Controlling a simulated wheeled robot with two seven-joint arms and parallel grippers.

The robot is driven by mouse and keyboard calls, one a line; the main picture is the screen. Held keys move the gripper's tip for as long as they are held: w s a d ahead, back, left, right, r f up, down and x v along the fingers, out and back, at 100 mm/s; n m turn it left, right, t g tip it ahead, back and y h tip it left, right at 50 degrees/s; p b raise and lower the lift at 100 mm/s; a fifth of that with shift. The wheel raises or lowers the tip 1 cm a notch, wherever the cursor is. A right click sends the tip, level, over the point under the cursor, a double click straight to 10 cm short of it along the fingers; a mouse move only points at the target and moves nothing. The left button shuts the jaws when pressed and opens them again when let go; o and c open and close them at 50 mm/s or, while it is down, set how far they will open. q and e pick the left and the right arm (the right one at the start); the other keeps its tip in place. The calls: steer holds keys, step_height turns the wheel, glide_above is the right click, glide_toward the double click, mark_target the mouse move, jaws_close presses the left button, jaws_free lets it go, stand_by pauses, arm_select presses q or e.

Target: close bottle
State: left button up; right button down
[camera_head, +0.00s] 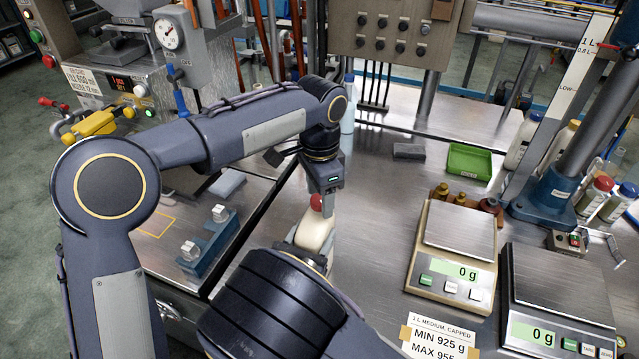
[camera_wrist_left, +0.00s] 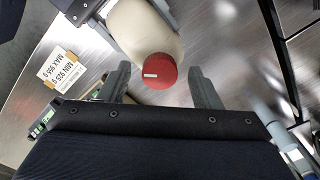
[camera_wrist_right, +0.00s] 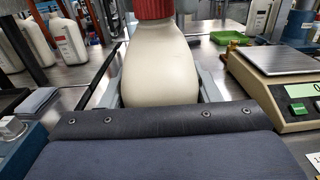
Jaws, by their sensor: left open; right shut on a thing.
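A cream bottle (camera_head: 314,229) with a red cap (camera_head: 316,202) stands near the middle of the steel bench in the head view. My right gripper (camera_wrist_right: 160,100) is shut on the bottle's body, with a finger on each side of it. The red cap (camera_wrist_right: 153,9) sits at the bottle's top in the right wrist view. My left gripper (camera_head: 322,196) is above the bottle, pointing down. In the left wrist view the red cap (camera_wrist_left: 160,71) lies between the open fingers of my left gripper (camera_wrist_left: 160,85).
Two scales (camera_head: 452,255) (camera_head: 560,305) stand at the right, with a weight-limit sign (camera_head: 437,338) in front. A green tray (camera_head: 469,162) and a grey block (camera_head: 408,151) lie farther back. A blue fixture (camera_head: 208,245) is at the left. Bench between tray and bottle is mostly clear.

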arm_select(q)
step_height(320, 180, up, 12)
stand_by(0.4)
steer(key=shift+f, duration=0.1)
arm_select(e)
steer(key=shift+c, duration=2)
jaws_free()
arm_select(q)
steer(key=shift+f+b, duration=0.75)
arm_select(e)
steer(key=v, duration=0.7)
steer(key=shift+s, duration=0.4)
steer(key=shift+a, duration=0.15)
